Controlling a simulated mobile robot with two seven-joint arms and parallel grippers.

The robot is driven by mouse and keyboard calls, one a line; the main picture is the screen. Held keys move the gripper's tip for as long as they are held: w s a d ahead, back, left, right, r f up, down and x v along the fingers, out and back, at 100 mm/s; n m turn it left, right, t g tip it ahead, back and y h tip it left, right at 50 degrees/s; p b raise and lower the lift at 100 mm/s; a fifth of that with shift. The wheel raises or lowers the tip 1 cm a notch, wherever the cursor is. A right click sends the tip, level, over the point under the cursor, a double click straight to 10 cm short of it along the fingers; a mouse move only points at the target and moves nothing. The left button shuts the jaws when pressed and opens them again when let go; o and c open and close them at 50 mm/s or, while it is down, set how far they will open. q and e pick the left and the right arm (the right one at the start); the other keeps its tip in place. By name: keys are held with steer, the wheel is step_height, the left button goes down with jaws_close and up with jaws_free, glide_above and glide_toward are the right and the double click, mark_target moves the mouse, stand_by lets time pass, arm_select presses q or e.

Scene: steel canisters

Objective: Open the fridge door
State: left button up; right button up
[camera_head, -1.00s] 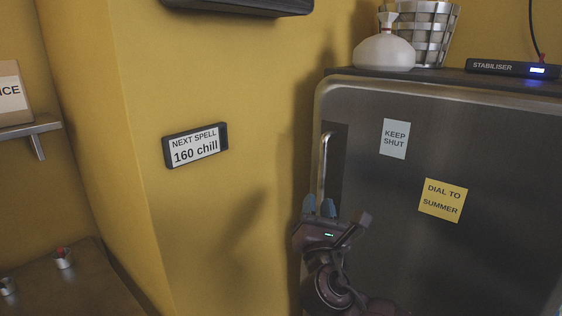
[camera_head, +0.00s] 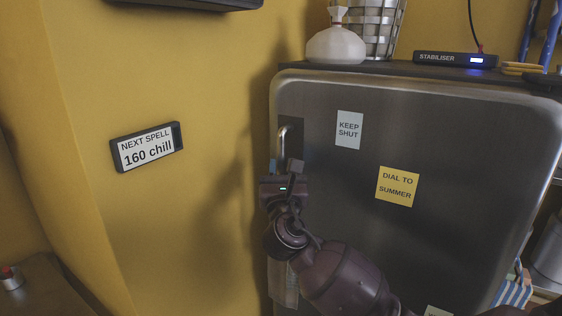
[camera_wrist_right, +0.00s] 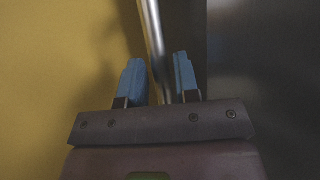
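The fridge door (camera_head: 330,205) is a dark steel panel on the right in the head view and looks shut. Its vertical metal handle (camera_head: 282,145) is at the door's left edge, over a dark recessed plate. My right gripper (camera_head: 281,165) is at the handle's lower part. In the right wrist view its two blue fingers (camera_wrist_right: 159,76) are apart, with the bar of the handle (camera_wrist_right: 153,30) showing between them. I see a gap on the left side of the bar; contact is not clear. My left gripper is not in view.
A sign (camera_head: 147,147) is on the yellow wall to the left. A metal counter (camera_head: 40,285) is at lower left.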

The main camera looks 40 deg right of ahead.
steer(key=shift+x, duration=1.25)
jaws_close()
